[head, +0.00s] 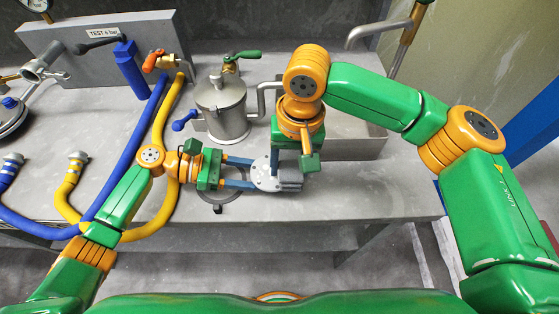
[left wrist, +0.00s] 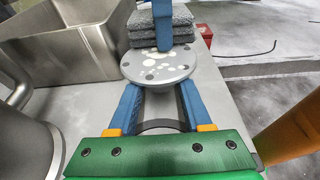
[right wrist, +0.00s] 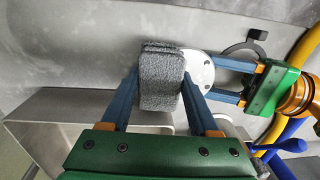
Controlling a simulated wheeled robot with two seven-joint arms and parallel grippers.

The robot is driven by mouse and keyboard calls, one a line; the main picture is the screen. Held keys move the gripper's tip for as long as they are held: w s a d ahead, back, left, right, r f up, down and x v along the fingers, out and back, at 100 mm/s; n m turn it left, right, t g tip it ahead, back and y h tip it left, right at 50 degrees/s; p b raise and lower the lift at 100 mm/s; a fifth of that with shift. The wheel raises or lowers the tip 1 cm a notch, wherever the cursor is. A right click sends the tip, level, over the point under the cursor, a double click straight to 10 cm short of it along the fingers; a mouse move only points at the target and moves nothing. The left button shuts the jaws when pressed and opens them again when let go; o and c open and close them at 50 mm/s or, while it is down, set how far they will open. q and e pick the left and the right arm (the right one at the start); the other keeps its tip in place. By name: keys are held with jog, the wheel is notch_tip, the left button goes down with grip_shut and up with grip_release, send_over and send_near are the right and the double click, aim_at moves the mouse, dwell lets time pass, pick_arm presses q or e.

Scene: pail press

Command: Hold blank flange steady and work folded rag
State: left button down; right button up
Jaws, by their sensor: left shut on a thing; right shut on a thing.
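The blank flange (left wrist: 160,65) is a round grey metal disc with bolt holes and pale spots on its face. My left gripper (head: 253,174) is shut on its rim, and in the left wrist view the blue fingers meet its near side. The folded grey rag (right wrist: 161,80) is a layered pad between the blue fingers of my right gripper (right wrist: 160,88), which is shut on it. In the head view the rag (head: 291,178) is right beside the flange (head: 268,176), partly under my right gripper. The rag overlaps the flange's edge in the right wrist view; contact is unclear.
A metal pot (head: 222,108) with a green-handled valve stands behind the flange. A steel sink basin (head: 355,138) lies at the right. Blue (head: 140,140) and yellow (head: 166,150) hoses run at the left. A dark ring with a handle (head: 222,202) is at the bench front.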

jog(key=shift+f, duration=0.15)
pick_arm(q)
jog(key=shift+d+r, duration=0.1)
pick_arm(e)
jog(key=shift+w+a, duration=0.15)
jog(key=shift+a, duration=1.45)
jog(key=shift+c, duration=0.6)
jog(key=shift+w+d, duration=0.1)
jog(key=shift+d, duration=0.15)
jog(key=shift+s+d, duration=0.15)
jog(key=shift+d, duration=0.55)
jog(key=shift+s+d, duration=0.1)
jog(key=shift+d, duration=0.55)
pick_arm(q)
jog(key=shift+a, duration=0.2)
pick_arm(e)
jog(key=shift+w+a+r, duration=0.1)
jog(key=shift+w+a, duration=0.1)
jog(key=shift+a, duration=0.65)
jog(key=shift+w+a+r, duration=0.1)
jog(key=shift+w+a, duration=0.05)
jog(key=shift+a, duration=0.7)
pick_arm(q)
jog(key=shift+d, duration=0.1)
pick_arm(e)
jog(key=shift+d, duration=0.1)
